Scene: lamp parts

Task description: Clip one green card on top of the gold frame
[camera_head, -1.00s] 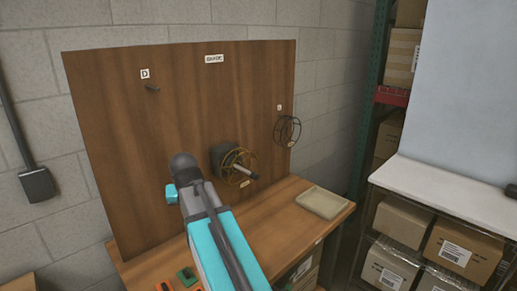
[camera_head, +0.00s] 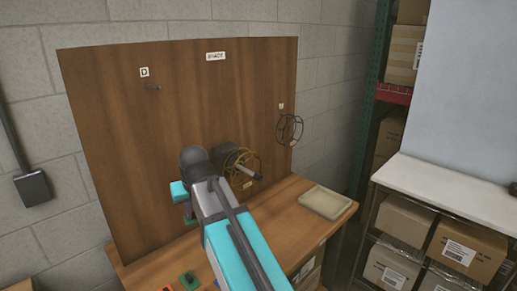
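The gold frame (camera_head: 254,160) is a round wire frame on the upright wooden board, around a pale rod, with a dark block behind it. My arm reaches up from below, and its dark joint is just left of the frame in the picture. The fingers of my gripper are hidden behind my arm, so their opening does not show. A small green piece (camera_head: 190,219) shows under the teal wrist part; it looks like a green card, but I cannot tell whether it is gripped. Another green card (camera_head: 187,280) lies on the bench near its front edge.
A black wire frame (camera_head: 290,128) hangs on the board at right. A beige tray (camera_head: 325,203) sits on the bench's right end. An orange piece (camera_head: 164,287) lies by the green card. A peg (camera_head: 152,87) sticks out under label D. The bench is clear before the tray.

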